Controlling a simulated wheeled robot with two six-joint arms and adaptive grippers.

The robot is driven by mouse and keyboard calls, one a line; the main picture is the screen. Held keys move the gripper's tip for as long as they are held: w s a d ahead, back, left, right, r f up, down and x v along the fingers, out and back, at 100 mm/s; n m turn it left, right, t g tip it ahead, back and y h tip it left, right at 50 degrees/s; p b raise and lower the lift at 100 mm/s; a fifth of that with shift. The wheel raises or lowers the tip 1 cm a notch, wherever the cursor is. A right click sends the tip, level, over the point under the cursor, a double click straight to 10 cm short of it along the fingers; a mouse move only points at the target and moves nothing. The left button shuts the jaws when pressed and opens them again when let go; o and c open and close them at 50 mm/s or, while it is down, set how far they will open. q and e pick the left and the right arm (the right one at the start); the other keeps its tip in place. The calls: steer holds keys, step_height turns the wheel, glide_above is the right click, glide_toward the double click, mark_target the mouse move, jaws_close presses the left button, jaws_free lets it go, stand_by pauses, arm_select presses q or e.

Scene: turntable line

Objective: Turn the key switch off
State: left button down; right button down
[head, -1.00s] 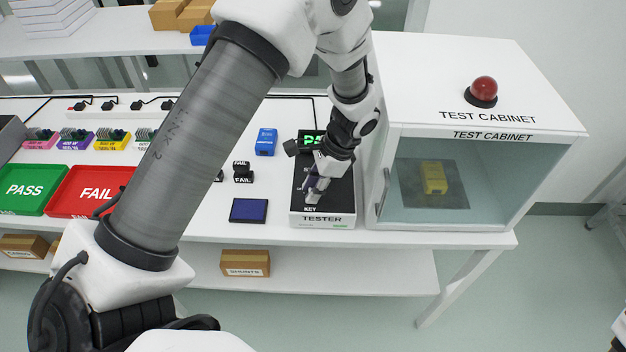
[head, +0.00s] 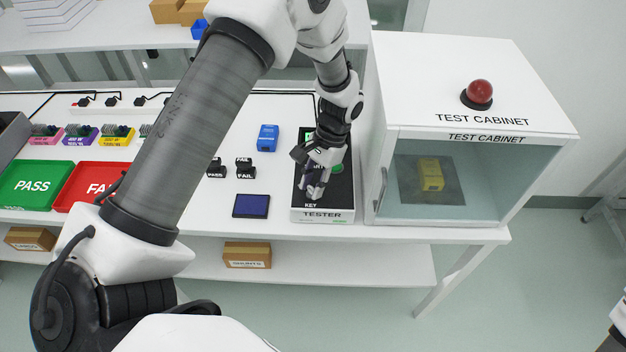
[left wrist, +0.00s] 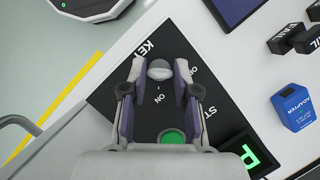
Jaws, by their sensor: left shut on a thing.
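The tester (head: 322,216) is a box with a black top and white front at the right of the bench, beside the test cabinet. Its key switch (left wrist: 160,69) shows as a rounded grey knob between the fingers in the left wrist view, near the KEY, OFF and ON labels. My left gripper (head: 313,190) points down at the tester's top and is shut on this knob; it also shows in the left wrist view (left wrist: 159,80). The fingers largely hide the switch in the head view, and I cannot tell which label it points to.
A round green button (left wrist: 172,137) and a lit green display (left wrist: 246,153) are on the tester. The test cabinet (head: 470,105) stands close on the right, with a yellow block (head: 430,174) behind its glass. A blue adapter (head: 267,138) and dark pad (head: 251,206) lie to the left.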

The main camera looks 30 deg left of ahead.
arm_select(q)
steer(key=shift+s+f, duration=0.1)
steer(key=shift+s, duration=0.05)
steer(key=c, duration=0.9)
jaws_free()
steer(key=shift+o, duration=0.2)
steer(key=v, duration=1.2)
